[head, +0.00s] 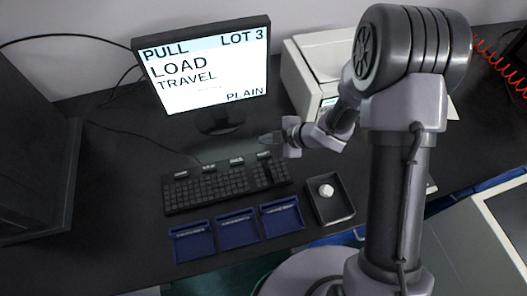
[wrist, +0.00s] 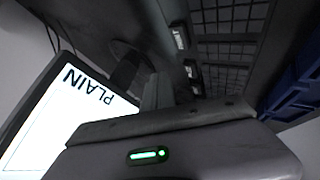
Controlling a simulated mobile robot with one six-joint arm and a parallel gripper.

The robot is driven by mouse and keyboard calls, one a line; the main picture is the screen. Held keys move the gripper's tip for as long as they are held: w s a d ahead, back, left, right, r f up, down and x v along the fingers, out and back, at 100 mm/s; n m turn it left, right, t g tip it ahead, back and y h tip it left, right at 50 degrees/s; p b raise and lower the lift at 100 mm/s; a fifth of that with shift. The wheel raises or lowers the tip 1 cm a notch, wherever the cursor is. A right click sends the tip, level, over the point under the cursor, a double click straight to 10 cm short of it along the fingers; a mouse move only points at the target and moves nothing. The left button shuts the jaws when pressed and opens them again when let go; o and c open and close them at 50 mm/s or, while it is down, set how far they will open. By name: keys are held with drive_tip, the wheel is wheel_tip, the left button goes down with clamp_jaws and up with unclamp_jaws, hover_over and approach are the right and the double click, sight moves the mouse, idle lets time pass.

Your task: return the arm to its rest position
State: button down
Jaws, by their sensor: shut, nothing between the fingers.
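My gripper (head: 270,138) hangs in the air over the right part of the keyboard's back edge, in front of the monitor (head: 205,70). It points left in the head view. In the wrist view my gripper (wrist: 157,92) shows its narrow fingers together, with nothing held between them. The arm reaches from my column at the right over the bench. The monitor reads "PULL", "LOT 3", "LOAD", "TRAVEL" and "PLAIN"; part of its screen (wrist: 60,125) shows at the left of the wrist view.
A black keyboard (head: 222,187) lies below the gripper. Three blue trays (head: 238,236) stand in front of it. A black tray (head: 344,213) at their right holds a white piece (head: 326,190). A white machine (head: 305,75) stands behind the arm.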

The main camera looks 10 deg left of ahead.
idle(0.4)
drive_tip(key=w+d+r+m+t+h+b, duration=0.1)
drive_tip(key=w+d+r+m+t+h, duration=0.25)
drive_tip(key=w+d+r, duration=0.2)
drive_tip(key=s+d+r+m+t+h+b, duration=0.25)
drive_tip(key=d+r+m+h, duration=0.25)
drive_tip(key=d+r+m, duration=0.65)
drive_tip(key=s+d+r+m+g+b, duration=0.1)
drive_tip(key=s+d+r+m, duration=0.25)
drive_tip(key=s, duration=0.35)
drive_tip(key=s+d+r+m+g, duration=0.2)
drive_tip(key=s+m, duration=0.2)
drive_tip(key=s, duration=0.3)
drive_tip(key=s+a+m+y, duration=0.2)
drive_tip(key=s+a+m, duration=0.2)
drive_tip(key=s, duration=0.5)
drive_tip(key=shift+s+a+g+b, duration=0.4)
drive_tip(key=shift+a+b, duration=0.05)
